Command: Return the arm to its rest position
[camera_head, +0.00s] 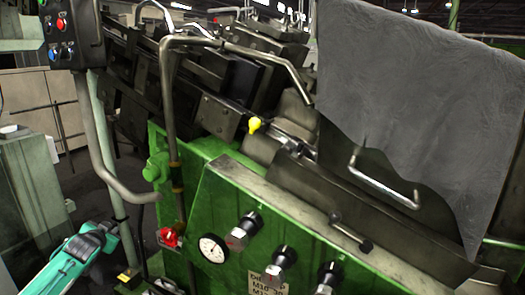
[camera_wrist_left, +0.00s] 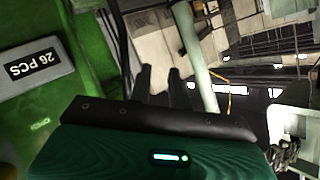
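My left arm (camera_head: 75,258), teal and white, comes in at the lower left of the head view, left of the green machine. Its fingertips cannot be made out there. In the left wrist view the two dark fingers of my left gripper (camera_wrist_left: 160,84) stand a little apart with a gap between them. Nothing shows between them. My right arm and right gripper are in neither view.
The green bolt former (camera_head: 225,215) fills the middle and right, with a grey cover (camera_head: 420,100) over it. A bent pipe (camera_head: 102,150) and red valve knob (camera_head: 170,237) are near my left arm. The wrist view shows a "26 PCS" label (camera_wrist_left: 33,67) on green metal.

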